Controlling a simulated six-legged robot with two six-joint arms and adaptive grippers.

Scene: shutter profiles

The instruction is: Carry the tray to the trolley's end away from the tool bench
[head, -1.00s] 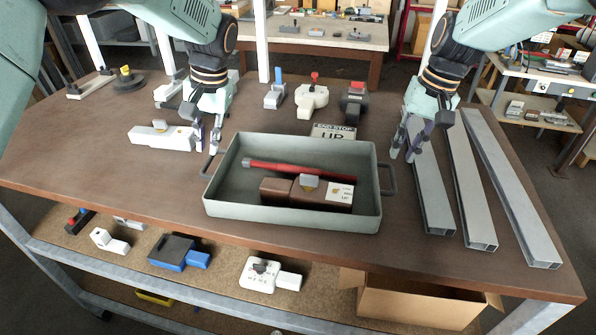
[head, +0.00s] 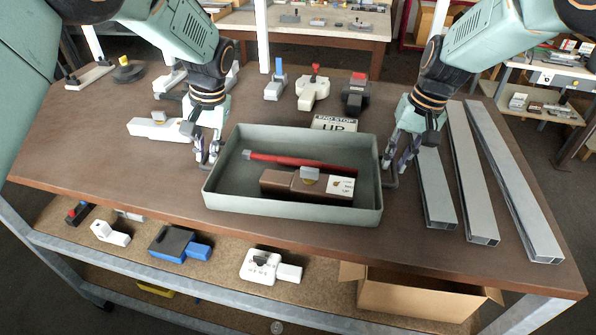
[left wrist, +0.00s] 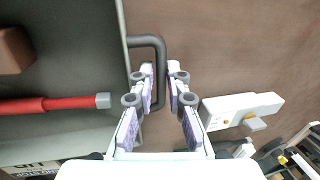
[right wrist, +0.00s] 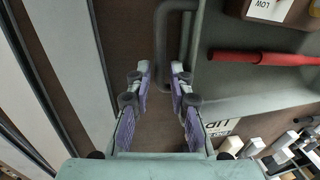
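The grey-green tray (head: 290,215) sits on the trolley's brown top (head: 120,200), near the front edge. It holds a red-handled hammer (head: 300,162) and a brown block (head: 290,185) with a white label. My left gripper (head: 207,157) is at the tray's left handle. In the left wrist view the bar of the left handle (left wrist: 160,60) lies between its open fingers (left wrist: 160,68). My right gripper (head: 393,175) is at the right handle. In the right wrist view the right handle's bar (right wrist: 160,40) lies between its open fingers (right wrist: 160,68).
Several grey metal profiles (head: 470,175) lie right of the tray. An END STOP sign (head: 335,123) and small clamps (head: 313,90) stand behind it. A white block (head: 155,130) is at left. Benches with tools stand behind (head: 310,22) and at right (head: 545,85). The trolley's front-left top is clear.

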